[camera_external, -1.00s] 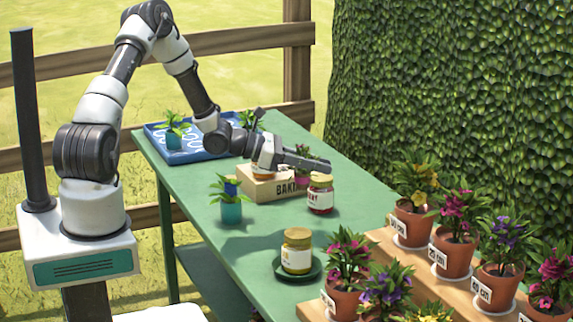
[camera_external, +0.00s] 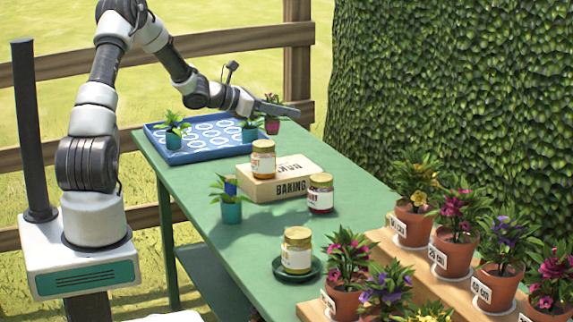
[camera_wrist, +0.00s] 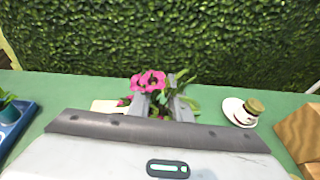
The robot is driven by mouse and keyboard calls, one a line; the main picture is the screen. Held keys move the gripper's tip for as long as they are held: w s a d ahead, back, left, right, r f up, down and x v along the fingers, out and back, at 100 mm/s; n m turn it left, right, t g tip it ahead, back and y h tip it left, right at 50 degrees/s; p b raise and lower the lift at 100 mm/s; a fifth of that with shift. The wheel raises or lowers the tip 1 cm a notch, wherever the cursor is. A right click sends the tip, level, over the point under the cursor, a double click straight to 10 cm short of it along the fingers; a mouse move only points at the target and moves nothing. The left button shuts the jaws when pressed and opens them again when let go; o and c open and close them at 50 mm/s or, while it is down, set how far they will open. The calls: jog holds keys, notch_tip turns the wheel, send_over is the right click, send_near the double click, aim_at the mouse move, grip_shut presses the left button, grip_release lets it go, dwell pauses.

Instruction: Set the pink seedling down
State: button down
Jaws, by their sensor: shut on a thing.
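The pink seedling, in a magenta pot (camera_external: 272,125), is at my gripper (camera_external: 290,110), near the far end of the green table, just right of the tray. In the wrist view its pink flowers (camera_wrist: 148,82) show at the fingers (camera_wrist: 167,105), which are shut on it. The pot is mostly hidden there, and I cannot tell if its base touches the table. The blue tray (camera_external: 212,153) has white ring marks and bears a seedling in a teal pot (camera_external: 173,137) at its left and another (camera_external: 249,132) at its right.
A seedling in a teal pot (camera_external: 231,211) stands nearer, with a blue pot (camera_external: 230,186) behind it. A wooden box (camera_external: 266,190) bears an orange jar (camera_external: 263,160). A red jar (camera_external: 320,194) and a jar (camera_external: 297,250) on a green saucer (camera_external: 315,271) stand on the table.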

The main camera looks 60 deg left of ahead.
jog(key=s+a+n+y+b, duration=0.1)
jog(key=s+a+n+y, duration=0.3)
jog(key=a, duration=0.8)
jog(key=s+a+n+y+b, duration=0.15)
jog(key=s+a, duration=0.35)
jog(key=a, duration=0.7)
jog(key=shift+g+y, duration=0.4)
jog(key=shift+y, duration=0.05)
jog(key=shift+s+a+f+b, duration=0.15)
jog(key=shift+f+b, duration=0.4)
jog(key=shift+f, duration=4.55)
jog(key=shift+s+d+f+b, duration=0.15)
jog(key=shift+f+b, duration=0.35)
jog(key=shift+f, duration=4.55)
jog(key=shift+a, duration=0.1)
jog(key=shift+f, duration=0.15)
jog(key=c, duration=1.6)
grip_release()
jog(key=shift+c, duration=0.2)
